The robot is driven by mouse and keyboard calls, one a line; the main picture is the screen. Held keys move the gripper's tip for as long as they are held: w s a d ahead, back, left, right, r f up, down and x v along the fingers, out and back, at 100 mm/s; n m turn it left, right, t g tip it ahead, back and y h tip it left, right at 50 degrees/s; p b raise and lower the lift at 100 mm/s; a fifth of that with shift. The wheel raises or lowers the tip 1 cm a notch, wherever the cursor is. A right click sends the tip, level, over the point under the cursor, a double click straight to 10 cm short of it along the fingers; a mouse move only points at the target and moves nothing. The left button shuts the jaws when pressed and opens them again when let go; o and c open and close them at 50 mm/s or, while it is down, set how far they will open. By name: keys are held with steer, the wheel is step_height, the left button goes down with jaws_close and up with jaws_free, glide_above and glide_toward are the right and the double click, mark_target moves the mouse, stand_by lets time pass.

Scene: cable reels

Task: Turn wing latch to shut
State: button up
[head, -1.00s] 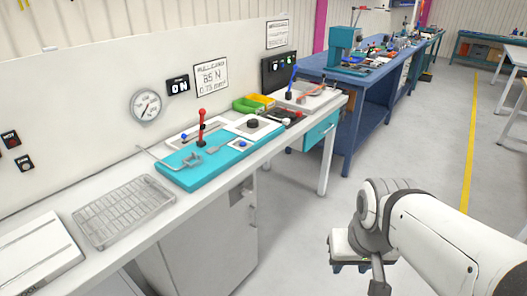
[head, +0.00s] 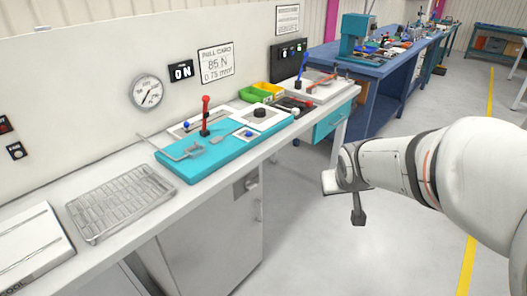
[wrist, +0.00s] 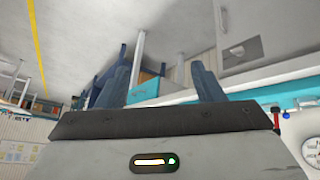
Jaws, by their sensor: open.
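A small grey latch plate (head: 245,185) sits near the top right of the grey cabinet door (head: 205,235) under the bench. In the head view my gripper (head: 350,205) is in free air right of the cabinet, well apart from the latch.
The bench top (head: 45,180) overhangs the cabinet. It carries a wire tray (head: 120,200), a teal fixture plate (head: 205,165) with a red lever (head: 206,108), and coloured bins (head: 265,91). A blue workbench (head: 375,105) stands behind. Floor (head: 310,240) right of the cabinet is clear.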

mark_target(254, 187)
steer(key=w+a+f+n+t+y+b, duration=0.2)
steer(key=w+a+f+t+y+b, duration=0.3)
steer(key=w, duration=0.6)
steer(key=w+a+f+n+b, duration=0.1)
steer(key=w+a+f+n, duration=0.1)
steer(key=w+f, duration=0.7)
steer(key=w+a+f+n+g+y+b, duration=0.1)
steer(key=w+a+f+n+y+b, duration=0.15)
steer(key=a+f+y, duration=0.35)
steer(key=w+a+f+n+y+b, duration=0.2)
steer(key=a+f+n+y+b, duration=0.15)
steer(key=a+f, duration=0.3)
steer(key=shift+m+y, duration=0.35)
steer(key=shift+m, duration=0.05)
steer(key=x, duration=0.6)
steer(key=shift+w+f, duration=0.2)
steer(key=shift+w, duration=0.2)
steer(key=shift+d, duration=0.1)
steer(key=c, duration=1)
steer(key=shift+o, duration=0.2)
